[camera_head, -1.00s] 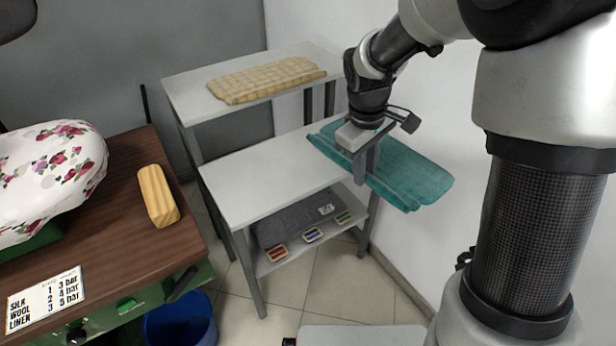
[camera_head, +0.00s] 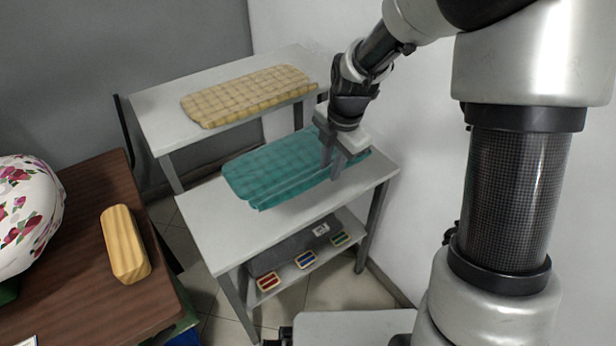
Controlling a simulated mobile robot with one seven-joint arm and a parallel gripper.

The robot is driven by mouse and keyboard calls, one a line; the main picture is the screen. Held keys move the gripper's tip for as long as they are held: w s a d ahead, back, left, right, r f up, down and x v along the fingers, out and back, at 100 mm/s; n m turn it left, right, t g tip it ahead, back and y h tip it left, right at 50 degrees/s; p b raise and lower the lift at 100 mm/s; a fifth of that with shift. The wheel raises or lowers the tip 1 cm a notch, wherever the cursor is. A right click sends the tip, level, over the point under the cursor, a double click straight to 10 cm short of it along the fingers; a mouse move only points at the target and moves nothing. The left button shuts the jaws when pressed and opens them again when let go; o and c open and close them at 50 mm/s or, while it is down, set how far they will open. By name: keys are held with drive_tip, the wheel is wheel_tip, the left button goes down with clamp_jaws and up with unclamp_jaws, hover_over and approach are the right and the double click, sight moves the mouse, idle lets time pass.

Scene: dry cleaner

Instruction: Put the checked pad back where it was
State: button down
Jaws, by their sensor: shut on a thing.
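A teal checked pad (camera_head: 275,165) is over the lower white table (camera_head: 225,232), along its back part. My gripper (camera_head: 333,164) is shut on the pad near its right end, pointing down. The pad looks nearly flat, with a fold along its front edge. I cannot tell whether it rests on the table or hangs just above it. A second checked pad, beige (camera_head: 245,95), lies flat on the higher white table (camera_head: 160,120) behind. Part of the teal pad's right end is hidden by my gripper.
A shelf under the lower table holds red (camera_head: 268,281), blue (camera_head: 305,259) and green (camera_head: 339,239) brushes or blocks and a grey item. A brown table (camera_head: 85,220) at left bears a wooden block (camera_head: 125,243) and a floral padded form (camera_head: 25,215). A white wall is close at right.

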drive_tip(key=f+b, duration=0.1)
drive_tip(key=f, duration=0.4)
drive_tip(key=shift+s, duration=0.2)
drive_tip(key=shift+f+b, duration=0.6)
drive_tip(key=shift+f, duration=1.55)
drive_tip(key=c, duration=1.6)
unclamp_jaws()
drive_tip(key=shift+o, duration=0.2)
